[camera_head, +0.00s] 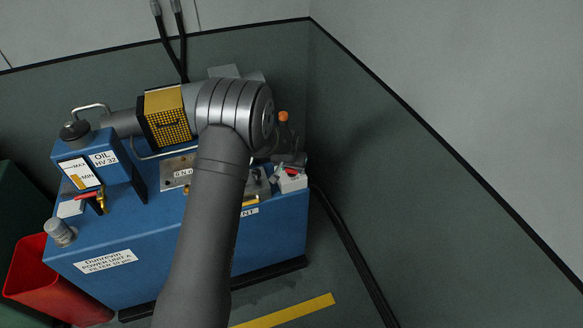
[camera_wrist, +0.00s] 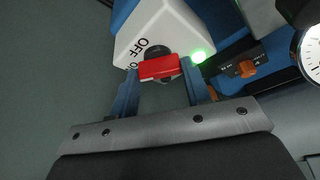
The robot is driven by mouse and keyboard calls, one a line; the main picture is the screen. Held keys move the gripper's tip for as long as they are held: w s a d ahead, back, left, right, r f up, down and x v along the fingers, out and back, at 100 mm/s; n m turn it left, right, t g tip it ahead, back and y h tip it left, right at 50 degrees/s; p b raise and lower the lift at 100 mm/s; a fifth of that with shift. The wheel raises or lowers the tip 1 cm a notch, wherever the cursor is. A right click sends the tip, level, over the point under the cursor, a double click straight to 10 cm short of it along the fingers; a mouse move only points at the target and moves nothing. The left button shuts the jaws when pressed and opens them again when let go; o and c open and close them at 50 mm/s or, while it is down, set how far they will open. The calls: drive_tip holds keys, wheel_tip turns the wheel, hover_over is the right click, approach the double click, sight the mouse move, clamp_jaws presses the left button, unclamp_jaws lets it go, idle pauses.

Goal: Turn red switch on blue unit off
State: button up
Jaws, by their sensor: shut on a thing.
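The red switch (camera_wrist: 160,68) is a short red bar on a dark round hub on a white box (camera_wrist: 165,25). Its left end lies by a partly hidden label that seems to read ON; OFF is printed above it. A green lamp (camera_wrist: 199,56) glows on the box. My gripper (camera_wrist: 160,76) has its two blue fingers at both ends of the red bar, shut on it. In the head view the white box (camera_head: 291,182), with red on top, sits at the right end of the blue unit (camera_head: 180,245). My arm hides most of the gripper there.
An orange knob (camera_wrist: 247,68) on a dark plate and a gauge (camera_wrist: 312,50) are right of the switch box. A red-handled valve (camera_head: 92,196) and oil tank (camera_head: 85,160) are at the unit's left. A red bin (camera_head: 45,285) stands beside it.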

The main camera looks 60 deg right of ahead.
drive_tip(key=m+g, duration=0.1)
drive_tip(key=m, duration=0.2)
drive_tip(key=m+g, duration=0.1)
drive_tip(key=m, duration=0.1)
drive_tip(key=shift+w+m, duration=0.2)
drive_tip(key=shift+m, duration=0.2)
drive_tip(key=m+g, duration=0.1)
drive_tip(key=m, duration=0.1)
drive_tip(key=m+g+y, duration=0.1)
drive_tip(key=m, duration=0.2)
drive_tip(key=shift+w, duration=0.1)
drive_tip(key=shift+m+y, duration=0.3)
drive_tip(key=o, duration=1)
drive_tip(key=v, duration=1.7)
drive_tip(key=shift+w+a+r, duration=0.1)
drive_tip(key=shift+a, duration=0.05)
